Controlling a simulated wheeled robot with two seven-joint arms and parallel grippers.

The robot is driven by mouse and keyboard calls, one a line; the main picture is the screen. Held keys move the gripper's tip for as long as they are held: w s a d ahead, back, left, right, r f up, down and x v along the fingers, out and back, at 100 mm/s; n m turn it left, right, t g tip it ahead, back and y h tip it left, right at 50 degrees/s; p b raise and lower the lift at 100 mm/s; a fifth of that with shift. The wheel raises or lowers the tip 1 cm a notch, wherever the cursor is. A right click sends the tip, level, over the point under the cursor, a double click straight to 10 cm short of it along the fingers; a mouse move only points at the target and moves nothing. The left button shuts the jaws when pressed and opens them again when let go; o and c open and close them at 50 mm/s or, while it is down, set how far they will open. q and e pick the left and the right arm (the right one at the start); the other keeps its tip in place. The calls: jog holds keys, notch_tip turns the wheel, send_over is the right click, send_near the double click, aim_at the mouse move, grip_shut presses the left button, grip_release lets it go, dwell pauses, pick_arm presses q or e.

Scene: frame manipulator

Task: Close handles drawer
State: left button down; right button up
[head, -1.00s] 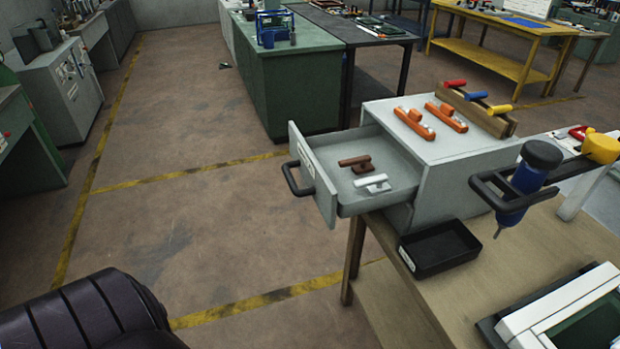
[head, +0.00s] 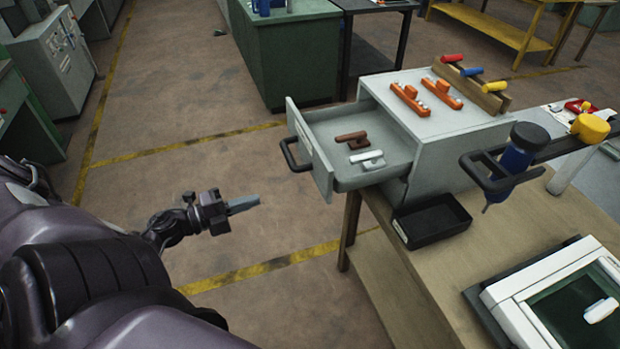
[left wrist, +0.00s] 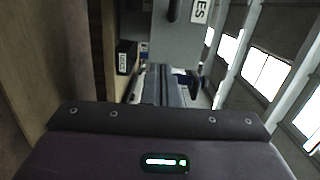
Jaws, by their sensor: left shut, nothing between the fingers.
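The handles drawer (head: 313,160) is pulled out of the grey cabinet (head: 440,128) on the workbench. Its front faces left and bears a black bar handle (head: 290,157). A brown handle (head: 351,137) and a white handle (head: 367,158) lie inside it. My left gripper (head: 257,200) is shut and empty, in front of and below the drawer, apart from it. In the left wrist view a grey front with a label ending in "ES" (left wrist: 200,11) and a black handle (left wrist: 174,10) show at the top, beyond the gripper (left wrist: 160,72). My right gripper does not show.
Orange handles (head: 410,99) and a wooden rack (head: 473,88) of coloured handles sit on the cabinet. A black tray (head: 432,221) stands on the workbench (head: 395,272) below the drawer. The floor left of the drawer is clear.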

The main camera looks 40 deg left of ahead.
aim_at(322, 183)
pick_arm(q)
jog(key=shift+m+g+h, duration=0.3)
jog(key=shift+m+h, duration=0.5)
jog(key=shift+h, duration=0.1)
jog(key=b+x, duration=0.1)
jog(key=x, duration=0.3)
jog(key=d+r+b+x, duration=0.1)
jog(key=x, duration=0.4)
jog(key=s+r+b+x, duration=0.1)
jog(key=x, duration=0.3)
jog(key=shift+w+d+r, duration=0.15)
jog(key=shift+w+d, duration=0.1)
jog(key=shift+d, duration=0.25)
jog(key=shift+w+d, duration=0.35)
jog(key=shift+w, duration=0.2)
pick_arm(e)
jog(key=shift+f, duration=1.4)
